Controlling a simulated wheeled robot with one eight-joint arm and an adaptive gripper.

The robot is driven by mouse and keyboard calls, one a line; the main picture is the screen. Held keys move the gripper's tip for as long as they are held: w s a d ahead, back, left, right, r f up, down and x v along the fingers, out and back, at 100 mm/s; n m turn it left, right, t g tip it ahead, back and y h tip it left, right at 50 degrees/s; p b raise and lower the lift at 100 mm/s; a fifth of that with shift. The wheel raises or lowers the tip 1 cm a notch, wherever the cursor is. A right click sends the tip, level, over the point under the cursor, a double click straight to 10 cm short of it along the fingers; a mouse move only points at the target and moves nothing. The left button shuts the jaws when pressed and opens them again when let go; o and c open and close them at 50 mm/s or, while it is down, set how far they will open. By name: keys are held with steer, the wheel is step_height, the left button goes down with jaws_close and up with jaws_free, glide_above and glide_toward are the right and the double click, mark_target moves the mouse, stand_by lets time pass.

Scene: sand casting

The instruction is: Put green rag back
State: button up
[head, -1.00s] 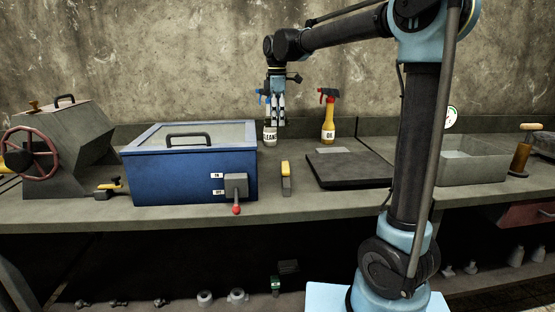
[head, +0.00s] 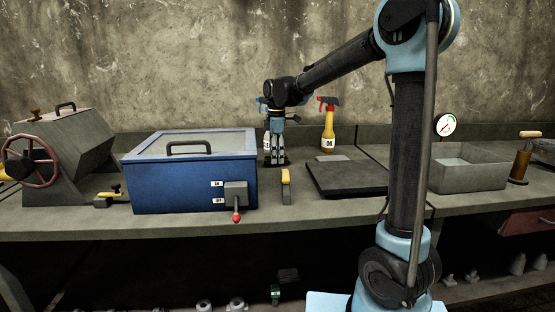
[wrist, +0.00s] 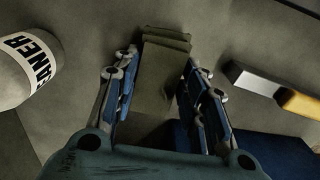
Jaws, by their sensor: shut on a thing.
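The green rag (wrist: 163,52) is a folded olive-green cloth in the wrist view. It lies between the two fingers of my gripper (wrist: 158,75), which is shut on it. In the head view my gripper (head: 275,161) points down close to the bench top, just right of the blue box and in front of the cleaner bottle. The rag is hard to make out there. I cannot tell whether the rag touches the bench.
The cleaner bottle (wrist: 25,70) stands close by on the left in the wrist view. A yellow-handled tool (head: 286,187) and the blue box (head: 190,178) are near. A yellow oil bottle (head: 328,135) and dark flat plate (head: 346,178) are to the right.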

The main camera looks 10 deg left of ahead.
steer(key=shift+f, duration=0.5)
steer(key=shift+f, duration=0.1)
steer(key=o, duration=1.1)
step_height(320, 180, up, 12)
steer(key=shift+s, duration=0.1)
